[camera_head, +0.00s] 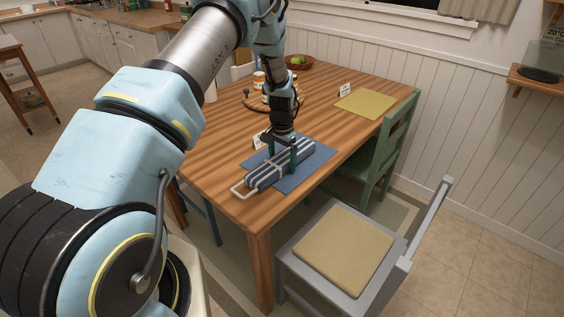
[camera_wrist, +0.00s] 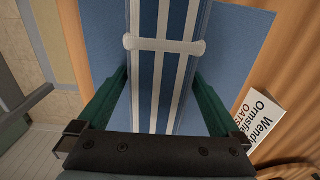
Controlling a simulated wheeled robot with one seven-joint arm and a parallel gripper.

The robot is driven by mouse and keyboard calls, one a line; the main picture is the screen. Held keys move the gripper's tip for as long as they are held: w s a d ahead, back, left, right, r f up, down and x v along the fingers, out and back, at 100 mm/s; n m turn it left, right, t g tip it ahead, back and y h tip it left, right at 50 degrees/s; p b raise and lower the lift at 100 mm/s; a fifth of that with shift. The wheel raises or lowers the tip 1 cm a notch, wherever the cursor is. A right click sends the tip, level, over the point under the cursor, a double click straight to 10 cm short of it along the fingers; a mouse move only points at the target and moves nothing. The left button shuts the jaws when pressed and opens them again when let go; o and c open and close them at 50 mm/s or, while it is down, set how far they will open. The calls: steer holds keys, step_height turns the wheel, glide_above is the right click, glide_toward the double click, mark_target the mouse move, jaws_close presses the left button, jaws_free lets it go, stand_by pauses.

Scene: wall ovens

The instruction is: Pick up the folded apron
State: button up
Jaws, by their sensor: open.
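The folded apron (camera_head: 268,171) is a blue bundle with white stripes, lying on a blue placemat (camera_head: 312,163) near the table's front corner. A white band crosses it, and a pale loop sticks out at its near left end. In the wrist view the apron (camera_wrist: 163,88) runs lengthwise between the two green fingers of my gripper (camera_wrist: 158,100). My gripper (camera_head: 281,160) points down over the apron, with one finger on each side of it. The fingers are apart. I cannot tell whether they touch its sides.
A white name card (camera_wrist: 258,116) stands beside the placemat. The wooden table (camera_head: 222,150) also holds a yellow placemat (camera_head: 365,104), a round tray with jars (camera_head: 256,99) and a fruit bowl (camera_head: 299,62). A grey chair (camera_head: 348,250) and a green chair (camera_head: 386,150) stand close by.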

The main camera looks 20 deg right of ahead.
steer(key=c, duration=1.3)
